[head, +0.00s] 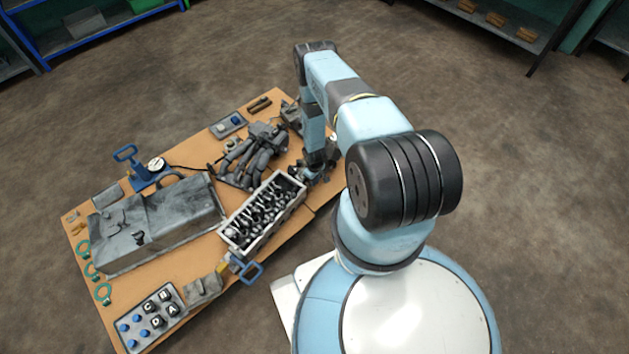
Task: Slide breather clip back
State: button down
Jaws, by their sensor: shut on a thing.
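My arm reaches over the right side of the wooden workbench (290,225) and points down. My gripper (318,172) is low at the bench's right edge, just beyond the right end of the open engine block (240,238). It is shut on a small part. The fingertips and that part are dark and tiny here, so I cannot tell its shape. I cannot pick out the breather clip, which may be hidden at the gripper. Small dark and light fittings surround the gripper.
A dark manifold (245,160) lies close left of the gripper. A large grey cover (150,225), a blue hand pump with a gauge (135,170) and a tray of lettered parts (152,318) fill the left side. The floor around the bench is clear.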

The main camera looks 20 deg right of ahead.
dwell(0.3)
jog(key=shift+w+d, duration=0.3)
jog(key=shift+d, duration=0.35)
jog(key=shift+w+d, duration=0.25)
jog(key=shift+d, duration=0.4)
jog(key=c, duration=1.2)
grip_release()
jog(key=shift+o, duration=0.2)
jog(key=shift+r, duration=0.1)
notch_tip(320, 180, up, 14)
jog(key=shift+f, duration=0.25)
